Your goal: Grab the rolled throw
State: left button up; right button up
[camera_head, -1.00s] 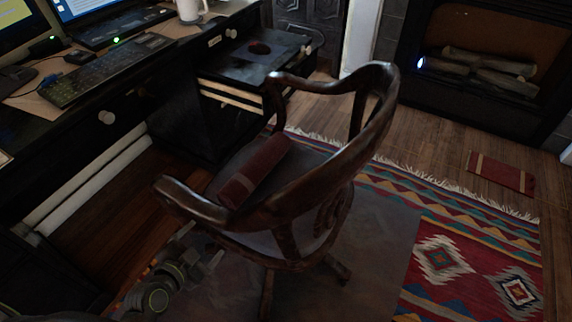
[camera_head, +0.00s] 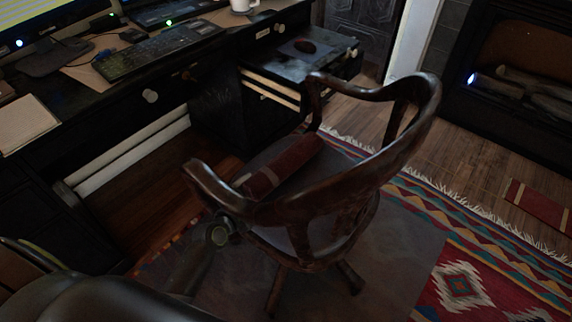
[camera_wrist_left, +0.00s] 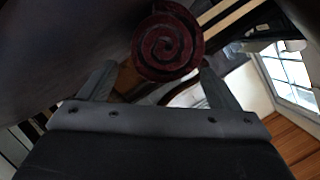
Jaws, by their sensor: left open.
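The rolled throw (camera_head: 280,168) is a dark red roll with pale bands, lying on the seat of the wooden swivel chair (camera_head: 408,148). The chair's curved armrest partly covers its near end. In the left wrist view the throw's round spiral end (camera_wrist_left: 167,42) faces me, ahead of and between the two fingers. My left gripper (camera_wrist_left: 156,68) is open with nothing held; I cannot tell whether the fingers touch the throw. In the head view my left wrist (camera_head: 222,232) is at the chair's near left armrest, and the fingers are mostly hidden there. My right gripper is not in view.
The black desk (camera_head: 110,103) with a keyboard (camera_head: 160,50) stands behind and left of the chair. The armrest and curved back surround the seat closely. A flat red striped piece (camera_head: 537,204) lies on the wood floor at right, beyond the patterned rug (camera_head: 462,285).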

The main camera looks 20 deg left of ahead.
aim_at(265, 183)
pick_arm(q)
jog(key=shift+w+d, duration=0.1)
jog(key=shift+w, duration=0.3)
jog(key=x, duration=0.4)
jog(key=shift+w, duration=0.1)
jog(key=shift+w+d, duration=0.1)
jog(key=shift+w, duration=0.1)
jog(key=c, duration=0.7)
jog(key=shift+c, duration=0.5)
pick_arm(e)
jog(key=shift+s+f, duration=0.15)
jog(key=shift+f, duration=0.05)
pick_arm(q)
jog(key=shift+r, duration=0.1)
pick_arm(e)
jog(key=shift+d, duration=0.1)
